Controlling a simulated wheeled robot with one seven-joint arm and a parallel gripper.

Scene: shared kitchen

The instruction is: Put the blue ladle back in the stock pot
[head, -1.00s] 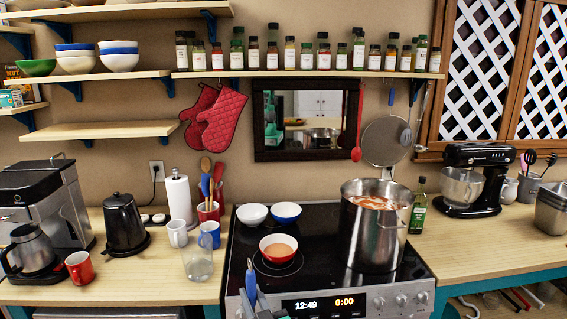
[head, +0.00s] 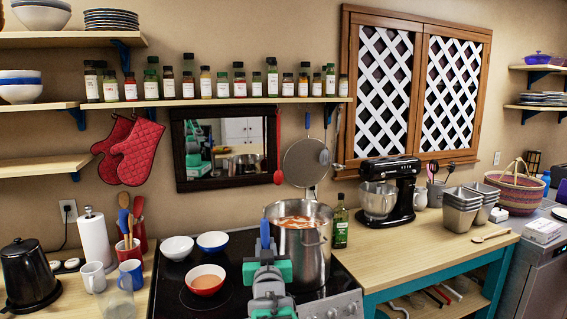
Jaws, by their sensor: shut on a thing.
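The stock pot (head: 313,262) is a tall steel pot on the stove's right side, with reddish-orange soup near its rim. My gripper (head: 267,272), grey with green fingers, is at the lower middle, in front of the pot's left side. It is shut on the blue ladle (head: 265,235), whose blue handle stands upright above the fingers. The rest of the ladle is hidden by the gripper or too small to make out. The handle's top overlaps the pot's left edge in the picture; I cannot tell the gap in depth.
Three bowls, one holding orange liquid (head: 206,280), stand on the stove (head: 175,292) left of the pot. An olive-green bottle (head: 341,226) stands close at the pot's right. A strainer (head: 303,163) and a red ladle (head: 279,177) hang behind. The counter (head: 425,252) right of the stove has free room.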

